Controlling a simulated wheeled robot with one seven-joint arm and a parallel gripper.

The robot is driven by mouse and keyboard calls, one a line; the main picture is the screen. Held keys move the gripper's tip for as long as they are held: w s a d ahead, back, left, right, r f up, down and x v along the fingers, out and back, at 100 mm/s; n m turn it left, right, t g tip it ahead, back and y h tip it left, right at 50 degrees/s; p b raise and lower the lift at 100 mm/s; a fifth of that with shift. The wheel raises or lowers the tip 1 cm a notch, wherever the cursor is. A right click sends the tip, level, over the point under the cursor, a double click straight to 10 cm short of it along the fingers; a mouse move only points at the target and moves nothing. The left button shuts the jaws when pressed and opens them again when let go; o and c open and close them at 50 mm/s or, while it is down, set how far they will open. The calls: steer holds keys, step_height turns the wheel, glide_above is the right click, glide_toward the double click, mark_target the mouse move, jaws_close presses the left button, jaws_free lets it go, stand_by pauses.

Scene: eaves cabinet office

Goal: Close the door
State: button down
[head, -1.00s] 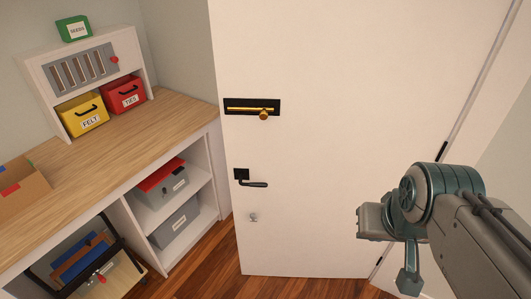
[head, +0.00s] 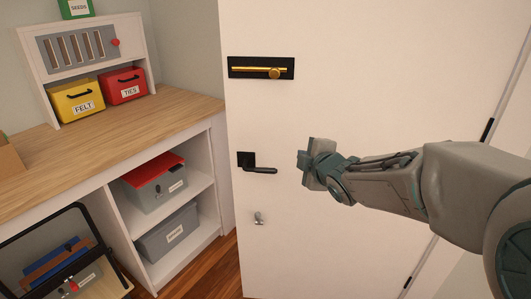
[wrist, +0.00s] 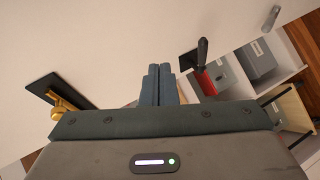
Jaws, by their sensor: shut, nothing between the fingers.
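The white door (head: 380,70) fills the middle and right of the head view. It stands open, swung out past the end of the counter, with its hinges along the right edge. It carries a brass bolt on a black plate (head: 262,68), a black lever handle (head: 258,163) and a small silver knob (head: 259,219). My gripper (head: 308,158) is in front of the door, right of the lever and apart from it. In the wrist view, my gripper's fingers (wrist: 158,82) are together and empty, with the lever handle (wrist: 195,56) to their right and the brass bolt (wrist: 62,101) to their left.
A wooden counter (head: 110,125) runs along the left, with yellow (head: 77,101) and red (head: 126,86) boxes on it. Grey bins (head: 168,232) sit on the shelves below. A black-framed rack (head: 60,255) stands at the lower left. Wood floor shows by the door's lower edge.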

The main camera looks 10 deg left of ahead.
steer(key=a+f+n+g+y+b, duration=0.1)
steer(key=a+f+n+y+b, duration=0.5)
steer(key=a, duration=0.2)
steer(key=n+y, duration=0.1)
glide_toward(240, 140)
steer(key=a, duration=0.1)
steer(key=w+a, duration=0.1)
steer(key=a, duration=0.1)
steer(key=w+a, duration=0.1)
steer(key=shift+a+f+b, duration=0.1)
steer(key=shift+a+b, duration=0.1)
steer(key=shift+b, duration=0.2)
steer(key=shift+w+a, duration=0.1)
steer(key=shift+w, duration=0.75)
